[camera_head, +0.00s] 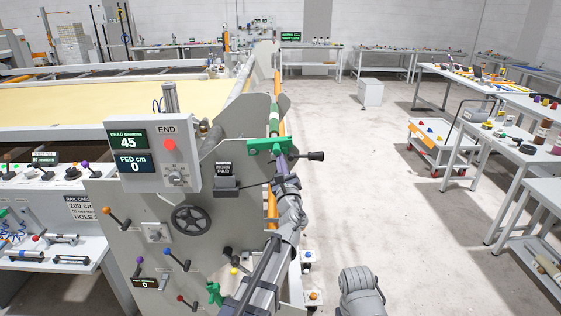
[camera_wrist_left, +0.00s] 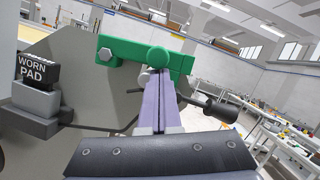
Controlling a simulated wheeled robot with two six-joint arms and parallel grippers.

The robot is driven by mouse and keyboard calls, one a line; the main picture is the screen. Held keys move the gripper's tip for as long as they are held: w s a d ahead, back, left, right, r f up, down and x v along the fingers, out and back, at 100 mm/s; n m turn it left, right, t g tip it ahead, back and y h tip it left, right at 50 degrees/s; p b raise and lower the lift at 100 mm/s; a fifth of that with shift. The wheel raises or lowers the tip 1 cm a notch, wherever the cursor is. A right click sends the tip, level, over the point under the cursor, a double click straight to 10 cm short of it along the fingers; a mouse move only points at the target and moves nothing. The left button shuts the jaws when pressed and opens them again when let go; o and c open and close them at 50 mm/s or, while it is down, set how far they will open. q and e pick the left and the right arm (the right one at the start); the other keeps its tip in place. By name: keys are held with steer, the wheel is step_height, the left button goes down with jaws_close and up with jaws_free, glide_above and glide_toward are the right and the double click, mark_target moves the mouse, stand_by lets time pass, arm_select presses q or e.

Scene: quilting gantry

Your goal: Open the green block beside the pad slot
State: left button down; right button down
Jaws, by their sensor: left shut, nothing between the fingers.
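The green block (camera_head: 262,146) sits on the upper right edge of the grey end plate, and it spans the upper middle of the left wrist view (camera_wrist_left: 178,62). The pad slot with its "WORN PAD" label (camera_head: 224,169) is to its left, and the label also shows in the left wrist view (camera_wrist_left: 37,70). My left gripper (camera_head: 281,162) is shut and empty. Its purple fingers (camera_wrist_left: 160,78) point at the block's round boss, with the tips at or very close to it; I cannot tell whether they touch. My right gripper is out of view.
A black-knobbed lever (camera_head: 315,156) sticks out right of the block, close to my fingers. The control box (camera_head: 152,155), a handwheel (camera_head: 191,219) and several small levers are on the plate. Open floor (camera_head: 370,200) lies to the right, before the trolley (camera_head: 433,143).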

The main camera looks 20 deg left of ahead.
mark_target(278, 145)
arm_select(q)
steer(key=r+n+p, duration=0.1)
steer(key=n+p, duration=0.1)
steer(key=r+n+g+y+p, duration=0.1)
steer(key=r+n+p, duration=0.1)
steer(key=n, duration=0.1)
steer(key=a+r+n+g+p, duration=0.1)
steer(key=r+n+p, duration=0.1)
steer(key=p, duration=0.1)
steer(key=shift+s+r+y, duration=0.1)
steer(key=shift+r+y, duration=0.05)
steer(key=shift+y, duration=0.15)
steer(key=s+a+r+n+g+p, duration=0.1)
steer(key=a+r+n+g+p, duration=0.2)
steer(key=n+p, duration=0.6)
steer(key=shift+s+a+r+n, duration=0.25)
steer(key=shift+a+r+n, duration=0.15)
steer(key=shift+a, duration=0.6)
